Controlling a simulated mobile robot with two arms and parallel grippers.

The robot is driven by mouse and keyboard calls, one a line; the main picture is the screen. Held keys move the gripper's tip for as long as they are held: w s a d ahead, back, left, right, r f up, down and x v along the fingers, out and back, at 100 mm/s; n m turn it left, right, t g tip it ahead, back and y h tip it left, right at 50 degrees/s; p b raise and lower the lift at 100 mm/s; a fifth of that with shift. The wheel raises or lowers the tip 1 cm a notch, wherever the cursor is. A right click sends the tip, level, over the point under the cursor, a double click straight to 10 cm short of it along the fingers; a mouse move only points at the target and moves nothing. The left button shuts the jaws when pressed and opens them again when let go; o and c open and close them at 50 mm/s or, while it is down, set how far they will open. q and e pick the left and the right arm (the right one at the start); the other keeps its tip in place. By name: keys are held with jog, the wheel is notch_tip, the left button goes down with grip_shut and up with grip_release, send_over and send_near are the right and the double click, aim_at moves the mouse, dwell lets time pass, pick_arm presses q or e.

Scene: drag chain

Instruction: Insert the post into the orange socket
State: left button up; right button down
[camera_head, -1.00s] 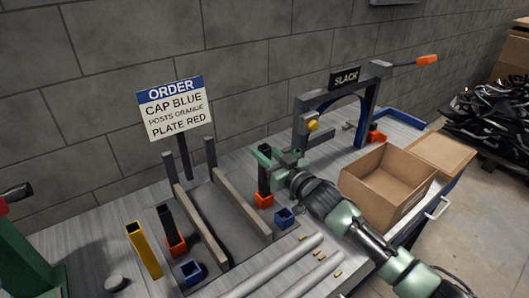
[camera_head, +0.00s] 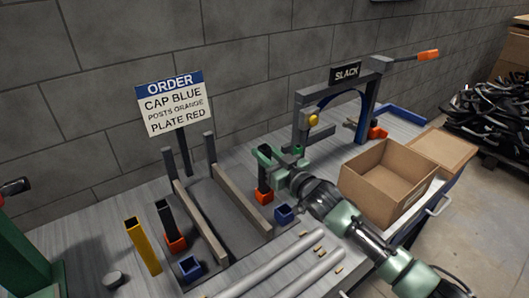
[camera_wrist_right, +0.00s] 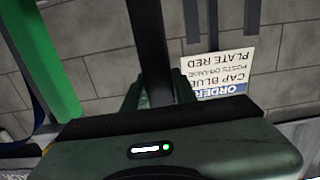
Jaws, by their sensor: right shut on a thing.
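My right gripper (camera_head: 268,158) is shut on an upright dark post (camera_head: 264,178). The post stands at the orange socket (camera_head: 265,197), beside the right rail on the bench. Its lower end meets the socket's top, but I cannot tell how deep it sits. In the right wrist view the dark post (camera_wrist_right: 150,45) rises between my green fingers, and the socket is hidden. Another dark post (camera_head: 164,217) stands in a second orange socket (camera_head: 176,244) left of the rails.
Blue sockets sit near the right rail (camera_head: 284,213) and at the front left (camera_head: 190,267). A yellow post (camera_head: 143,246) stands at left. A cardboard box (camera_head: 387,185) and the slack gate (camera_head: 340,88) are at right. Light tubes (camera_head: 270,272) lie in front.

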jog(key=shift+f+b, duration=1.15)
jog(key=shift+f, duration=0.65)
jog(key=c, duration=1.1)
grip_release()
jog(key=shift+o, duration=0.2)
jog(key=v, duration=0.8)
jog(key=shift+b, duration=0.3)
